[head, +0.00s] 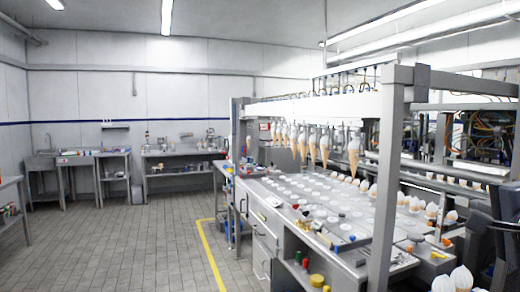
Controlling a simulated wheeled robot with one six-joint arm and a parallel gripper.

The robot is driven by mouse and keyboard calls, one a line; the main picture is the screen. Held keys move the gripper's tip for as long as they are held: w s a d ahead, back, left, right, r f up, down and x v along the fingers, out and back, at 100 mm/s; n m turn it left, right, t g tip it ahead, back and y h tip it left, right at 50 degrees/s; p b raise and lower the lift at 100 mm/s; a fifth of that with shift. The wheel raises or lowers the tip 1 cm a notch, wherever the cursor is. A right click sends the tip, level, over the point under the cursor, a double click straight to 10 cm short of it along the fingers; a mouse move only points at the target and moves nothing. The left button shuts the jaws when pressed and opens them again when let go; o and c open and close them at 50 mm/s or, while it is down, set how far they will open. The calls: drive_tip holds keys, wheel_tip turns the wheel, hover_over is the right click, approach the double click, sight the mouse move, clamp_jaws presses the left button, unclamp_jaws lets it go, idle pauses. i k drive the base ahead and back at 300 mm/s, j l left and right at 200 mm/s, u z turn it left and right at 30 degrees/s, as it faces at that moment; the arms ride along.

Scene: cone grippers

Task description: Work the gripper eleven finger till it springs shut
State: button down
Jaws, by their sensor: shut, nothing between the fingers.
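A row of cone grippers hangs under a white beam (335,107) on the machine at the right. The nearest large cone (353,158) hangs point down, tan below and white at its top. Another hanging cone (325,153) is just left of it, and several smaller ones recede to the left. The grippers' fingers are too small to make out, and I see no readable numbers, so I cannot tell which one is gripper eleven. My own gripper is not in view.
A metal worktop (310,205) with round white holes runs below the row. A grey post (388,180) stands at its near end. Small coloured items lie on the worktop. The tiled floor (140,245) at left is clear, with a yellow line (210,255) near the cabinets.

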sight(332, 128)
drive_tip(key=i+j+u, duration=0.15)
drive_tip(key=i, duration=0.4)
drive_tip(key=i+j+u, duration=0.1)
drive_tip(key=i+j, duration=0.15)
drive_tip(key=i, duration=0.3)
drive_tip(key=i+j+u, duration=0.15)
drive_tip(key=i, duration=0.4)
drive_tip(key=i+l+z, duration=0.1)
drive_tip(key=i+z, duration=0.7)
drive_tip(key=i+j+z, duration=0.25)
drive_tip(key=i+z, duration=0.15)
drive_tip(key=i, duration=0.15)
